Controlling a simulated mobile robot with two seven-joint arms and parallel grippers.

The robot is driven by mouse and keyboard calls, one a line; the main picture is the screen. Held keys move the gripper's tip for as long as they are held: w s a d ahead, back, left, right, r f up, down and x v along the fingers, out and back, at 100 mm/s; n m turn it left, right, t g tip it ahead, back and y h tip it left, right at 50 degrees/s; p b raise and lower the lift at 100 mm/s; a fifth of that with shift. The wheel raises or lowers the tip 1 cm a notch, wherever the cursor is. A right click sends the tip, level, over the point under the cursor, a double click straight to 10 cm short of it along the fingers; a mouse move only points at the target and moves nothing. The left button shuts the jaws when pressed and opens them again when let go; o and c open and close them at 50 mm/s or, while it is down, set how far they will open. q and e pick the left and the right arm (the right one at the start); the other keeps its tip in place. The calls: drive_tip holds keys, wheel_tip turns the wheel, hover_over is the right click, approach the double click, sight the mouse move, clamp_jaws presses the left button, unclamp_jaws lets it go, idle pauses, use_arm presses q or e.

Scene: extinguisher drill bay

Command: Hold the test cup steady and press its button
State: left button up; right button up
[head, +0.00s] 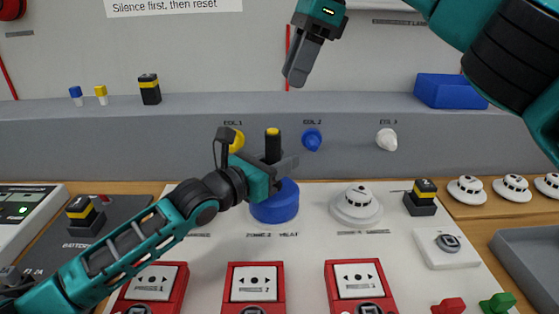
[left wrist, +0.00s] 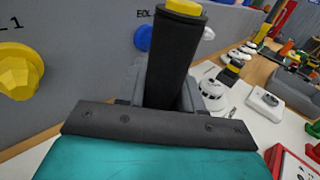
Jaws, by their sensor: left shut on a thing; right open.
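The test cup is a blue cup (head: 275,207) with an upright black handle (head: 273,150) and a yellow button (head: 272,131) on top. The cup sits on the white panel behind the "ZONE 2 HEAT" label; whatever is under it is hidden. My left gripper (head: 268,170) is shut on the handle, just above the blue cup. In the left wrist view the handle (left wrist: 174,62) stands between the jaws (left wrist: 163,92), with the yellow button (left wrist: 183,8) above; the blue part is hidden. My right gripper (head: 295,76) is open and empty, above and slightly right of the button, apart from it.
A white smoke detector (head: 356,207) stands right of the cup. Red call points (head: 255,285) line the panel's front. Yellow, blue and white cones (head: 312,139) sit on the grey wall behind. A blue box (head: 450,91) is on the ledge. The space around the button is clear.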

use_arm(q)
clamp_jaws()
use_arm(e)
clamp_jaws()
idle(1.4)
